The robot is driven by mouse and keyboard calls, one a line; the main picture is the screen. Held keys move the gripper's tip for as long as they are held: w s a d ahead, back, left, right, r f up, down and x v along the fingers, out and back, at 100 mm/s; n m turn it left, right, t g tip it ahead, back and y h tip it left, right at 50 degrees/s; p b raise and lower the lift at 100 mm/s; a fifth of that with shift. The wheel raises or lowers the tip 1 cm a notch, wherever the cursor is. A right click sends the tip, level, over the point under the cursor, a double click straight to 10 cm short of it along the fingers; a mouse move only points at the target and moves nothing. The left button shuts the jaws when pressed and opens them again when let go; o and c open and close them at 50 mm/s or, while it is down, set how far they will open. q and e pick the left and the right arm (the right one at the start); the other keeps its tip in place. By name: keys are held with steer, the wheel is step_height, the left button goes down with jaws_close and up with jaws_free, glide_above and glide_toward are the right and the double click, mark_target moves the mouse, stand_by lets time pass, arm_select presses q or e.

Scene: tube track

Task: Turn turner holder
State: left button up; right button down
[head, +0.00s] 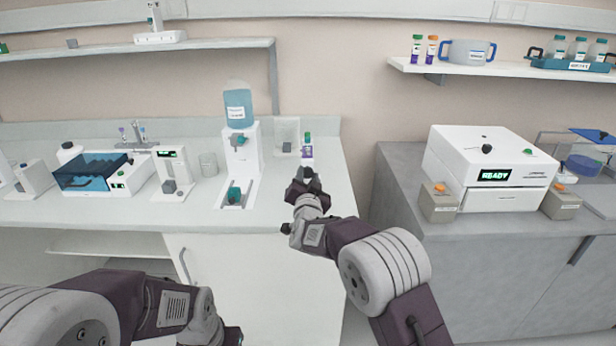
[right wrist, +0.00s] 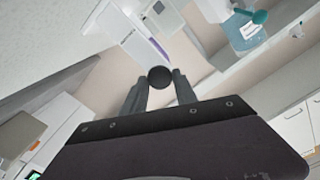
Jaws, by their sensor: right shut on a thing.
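A small upright white holder with a purple label (head: 306,152) and a green top stands near the right end of the left counter. My right gripper (head: 307,183) is in front of it and hides its lower part. In the right wrist view, a round black knob (right wrist: 160,77) sits between the fingertips of my right gripper (right wrist: 159,84), which is shut on it. The white piece with a purple stripe (right wrist: 147,42) is just beyond the knob. My left forearm shows at the bottom left of the head view, with its fingers out of frame.
A dispenser (head: 242,150) with a blue bottle (head: 238,108) stands left of the holder. A clear framed plate (head: 287,135) stands behind it.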

steer(key=shift+f, duration=0.1)
steer(key=c, duration=1)
jaws_free()
steer(key=s+b, duration=0.2)
steer(key=s, duration=0.7)
